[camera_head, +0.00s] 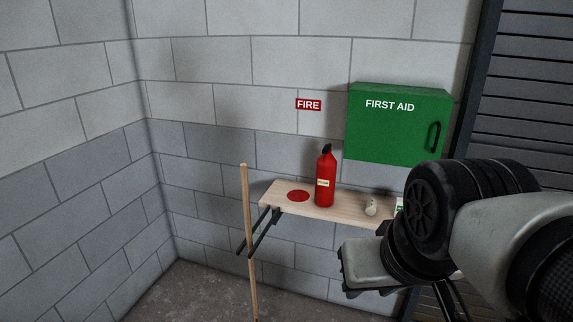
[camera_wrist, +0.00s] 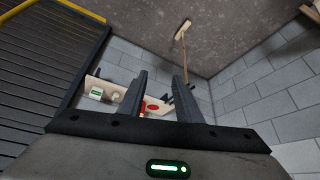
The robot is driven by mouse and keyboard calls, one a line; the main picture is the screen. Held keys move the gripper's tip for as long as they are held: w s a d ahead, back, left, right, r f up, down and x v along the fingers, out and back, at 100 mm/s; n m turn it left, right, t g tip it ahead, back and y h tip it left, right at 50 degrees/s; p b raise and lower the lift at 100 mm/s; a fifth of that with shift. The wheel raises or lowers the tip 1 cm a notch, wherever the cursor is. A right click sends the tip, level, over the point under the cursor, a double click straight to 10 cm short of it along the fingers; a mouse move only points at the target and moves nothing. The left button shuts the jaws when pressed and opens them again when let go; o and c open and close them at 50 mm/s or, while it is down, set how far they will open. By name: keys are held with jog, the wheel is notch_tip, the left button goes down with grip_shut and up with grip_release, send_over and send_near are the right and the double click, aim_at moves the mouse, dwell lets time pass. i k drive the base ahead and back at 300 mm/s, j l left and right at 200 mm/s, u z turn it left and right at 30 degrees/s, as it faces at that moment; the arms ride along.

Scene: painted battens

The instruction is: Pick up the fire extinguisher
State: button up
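The fire extinguisher (camera_head: 325,182) is a red cylinder with a black top and a pale label. It stands upright on a light wooden shelf (camera_head: 350,208), right of a flat red disc (camera_head: 298,196). My gripper's two dark fingers (camera_wrist: 160,75) are apart in the wrist view, with nothing held between them. Red shows beyond them, partly hidden by the left finger. In the head view, my pale hand is low and to the right of the extinguisher, apart from it, and its fingers are hard to make out.
A small pale rounded object (camera_head: 371,208) and a white-green box (camera_head: 399,206), partly hidden by my arm, are on the shelf. A wooden pole (camera_head: 248,225) stands at its left end by dark brackets (camera_head: 262,232). A green first aid cabinet (camera_head: 397,130) hangs above. A red FIRE sign (camera_head: 308,105) is on the wall.

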aim_at(326, 170)
jog(key=i+l+u, duration=0.25)
jog(key=i+l, duration=0.5)
jog(key=i+l+u, duration=0.2)
jog(key=i+l, duration=0.55)
jog(key=l, duration=0.1)
